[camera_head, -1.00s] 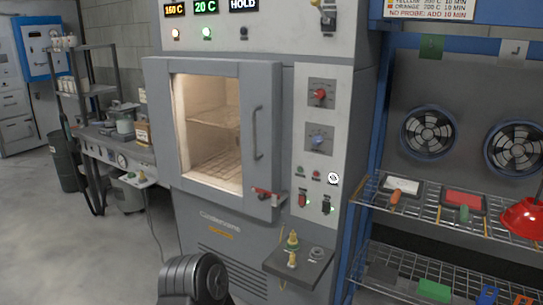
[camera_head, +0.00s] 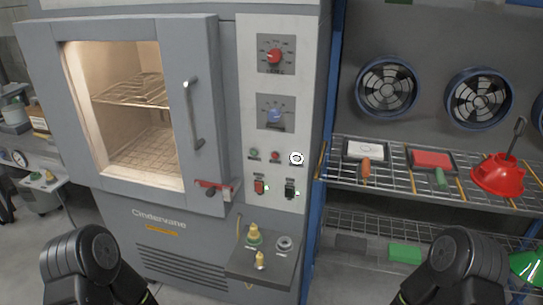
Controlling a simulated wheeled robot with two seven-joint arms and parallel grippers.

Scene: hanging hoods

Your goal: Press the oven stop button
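The grey oven (camera_head: 170,222) stands at left centre, its window showing a lit chamber with wire racks. Its pale control panel (camera_head: 245,115) is right of the door. A row on the panel holds a small green button (camera_head: 254,154), a small red button (camera_head: 275,156) and a round white button with a dark symbol (camera_head: 296,158). Their labels are too small to read, so I cannot tell for sure which is stop. Dark joints of both my arms show at the bottom edge, below and apart from the panel. Neither gripper's fingers show.
A red knob (camera_head: 274,57) and a blue knob (camera_head: 274,117) sit above the buttons, two rocker switches (camera_head: 260,187) below. A red door latch (camera_head: 213,186) and a small shelf with brass fittings (camera_head: 268,262) jut out. Wire shelves (camera_head: 345,184) stand at right.

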